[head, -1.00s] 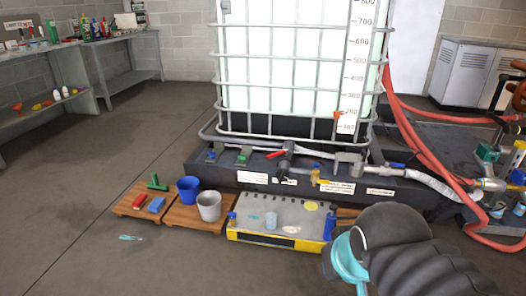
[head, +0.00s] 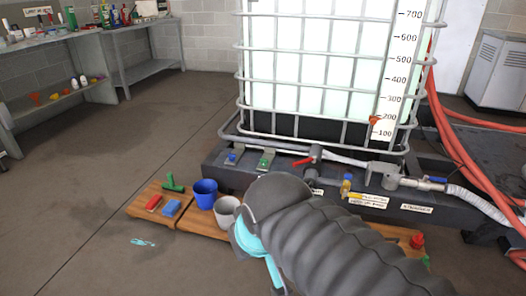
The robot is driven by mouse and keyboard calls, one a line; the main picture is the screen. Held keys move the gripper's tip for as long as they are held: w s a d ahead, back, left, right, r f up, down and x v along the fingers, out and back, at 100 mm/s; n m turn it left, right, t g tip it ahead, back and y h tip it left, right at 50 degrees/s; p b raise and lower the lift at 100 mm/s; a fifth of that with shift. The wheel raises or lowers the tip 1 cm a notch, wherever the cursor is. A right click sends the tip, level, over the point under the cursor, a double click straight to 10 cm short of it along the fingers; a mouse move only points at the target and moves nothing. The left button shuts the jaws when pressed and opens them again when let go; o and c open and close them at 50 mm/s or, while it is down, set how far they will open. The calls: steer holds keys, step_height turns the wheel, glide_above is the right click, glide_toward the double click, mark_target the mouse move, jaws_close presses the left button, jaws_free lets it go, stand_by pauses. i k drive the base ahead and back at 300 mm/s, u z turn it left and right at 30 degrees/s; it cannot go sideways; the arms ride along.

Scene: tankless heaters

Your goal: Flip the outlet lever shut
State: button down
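A red-handled lever valve (head: 314,155) sits on the pipe low at the front of the caged white tank (head: 310,70). Its red handle points left, roughly along the pipe. A blue-handled lever (head: 434,179) sits further right, where the pipe meets a pale ribbed hose. Labels are on the dark base, too small to read, so I cannot tell which lever is the outlet. My dark ribbed arm with a cyan band crosses the lower middle, in front of the base.
Wooden boards (head: 145,204) on the floor hold a blue bucket (head: 205,192), a grey bucket (head: 226,209) and small coloured items. Red hoses (head: 452,140) run down at the right. Open floor (head: 75,180) lies left; shelves stand behind.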

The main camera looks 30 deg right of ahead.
mark_target(313, 159)
steer(key=z, duration=0.05)
steer(key=i, duration=0.8)
steer(key=z, duration=0.85)
steer(key=i, duration=0.65)
steer(key=z, duration=0.6)
